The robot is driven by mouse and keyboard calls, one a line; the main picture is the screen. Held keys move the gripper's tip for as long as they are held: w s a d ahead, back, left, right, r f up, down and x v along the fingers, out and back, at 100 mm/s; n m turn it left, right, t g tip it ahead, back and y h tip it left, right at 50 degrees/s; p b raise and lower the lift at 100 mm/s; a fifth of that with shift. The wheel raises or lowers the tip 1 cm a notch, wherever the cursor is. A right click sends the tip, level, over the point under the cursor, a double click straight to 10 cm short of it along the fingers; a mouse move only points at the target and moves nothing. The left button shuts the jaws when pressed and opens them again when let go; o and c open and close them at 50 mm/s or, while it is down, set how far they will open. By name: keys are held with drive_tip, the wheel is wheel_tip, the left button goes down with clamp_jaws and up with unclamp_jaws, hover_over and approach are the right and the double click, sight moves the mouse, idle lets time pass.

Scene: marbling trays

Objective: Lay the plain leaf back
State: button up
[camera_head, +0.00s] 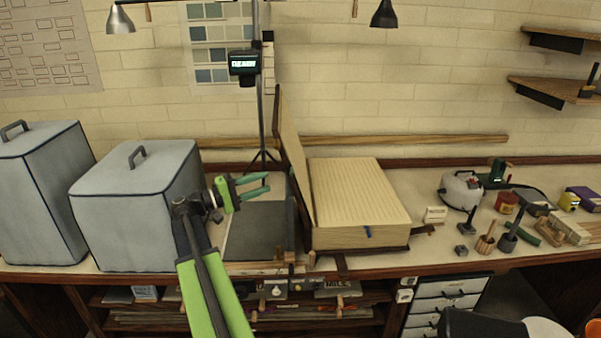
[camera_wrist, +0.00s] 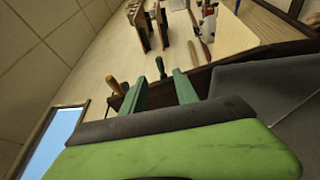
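A thick book (camera_head: 360,195) with cream ruled pages lies on the bench, right of centre. A plain cream leaf (camera_head: 298,155) stands steeply upright at its left side, with a dark-edged board behind it. I cannot tell whether the leaf and board are separate. My gripper (camera_head: 268,184) is left of the leaf, above a dark grey pad (camera_head: 256,235), with its fingers pointing right. The fingers are apart and nothing shows between them. The wrist view shows both green fingertips (camera_wrist: 158,88) apart. The gripper does not appear to touch the leaf.
Two grey covered boxes (camera_head: 130,205) fill the bench's left side. A thin stand with a lit display (camera_head: 245,64) rises behind the pad. Hand tools and a white pot (camera_head: 461,190) crowd the right side. A dark strap lies beside the book's front right corner.

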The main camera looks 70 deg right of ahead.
drive_tip(key=p+x, duration=0.1)
drive_tip(key=x, duration=1.3)
drive_tip(key=shift+c, duration=0.5)
clamp_jaws()
drive_tip(key=shift+f, duration=0.1)
